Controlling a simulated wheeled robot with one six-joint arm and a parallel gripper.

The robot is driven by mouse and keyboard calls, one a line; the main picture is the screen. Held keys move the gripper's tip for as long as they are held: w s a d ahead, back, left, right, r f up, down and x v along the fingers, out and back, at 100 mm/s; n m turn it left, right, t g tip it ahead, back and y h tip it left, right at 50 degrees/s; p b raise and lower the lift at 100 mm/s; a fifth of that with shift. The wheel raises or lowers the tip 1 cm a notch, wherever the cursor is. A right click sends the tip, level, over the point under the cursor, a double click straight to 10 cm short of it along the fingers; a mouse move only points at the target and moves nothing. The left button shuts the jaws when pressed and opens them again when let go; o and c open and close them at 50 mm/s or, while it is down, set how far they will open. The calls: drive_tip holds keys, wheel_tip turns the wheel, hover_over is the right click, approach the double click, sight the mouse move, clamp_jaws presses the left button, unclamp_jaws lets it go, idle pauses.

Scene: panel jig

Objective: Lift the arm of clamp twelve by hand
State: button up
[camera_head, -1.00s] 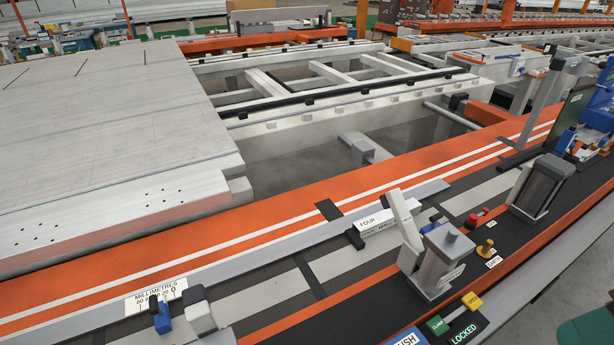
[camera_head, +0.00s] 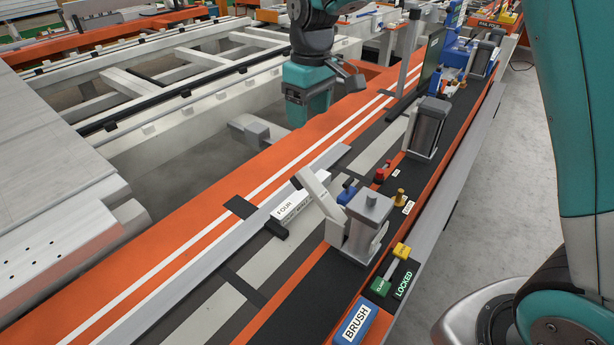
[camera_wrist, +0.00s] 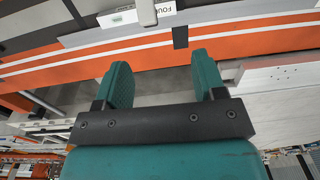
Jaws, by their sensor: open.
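A grey clamp (camera_head: 368,226) stands on the dark strip beside the orange beam in the head view, its pale arm (camera_head: 316,191) tilted up and leaning left. A second grey clamp (camera_head: 428,128) stands farther back. I cannot read the number twelve on either. My teal gripper (camera_head: 303,112) hangs over the orange beam, left of the far clamp and apart from both. In the wrist view my gripper (camera_wrist: 161,72) has its two fingers wide apart with nothing between them. A pale bar (camera_wrist: 147,12), perhaps the near clamp's arm, shows at the top edge.
A white block (camera_head: 291,206) marked FOUR lies left of the near clamp. A green and yellow lever (camera_head: 390,270) beside a LOCKED plate and a blue BRUSH block (camera_head: 356,321) are in front. Open floor lies right.

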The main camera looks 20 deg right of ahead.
sight(307, 174)
drive_tip(key=w+f+p, duration=0.1)
drive_tip(key=f, duration=0.5)
drive_tip(key=w+f+p, duration=0.1)
drive_tip(key=f, duration=0.6)
drive_tip(key=w+f+p, duration=0.1)
drive_tip(key=f, duration=0.5)
drive_tip(key=shift+w+d+f+p, duration=0.25)
drive_tip(key=shift+d+p, duration=0.15)
drive_tip(key=c, duration=1.1)
drive_tip(key=shift+d, duration=0.15)
clamp_jaws()
drive_tip(key=shift+r, duration=0.1)
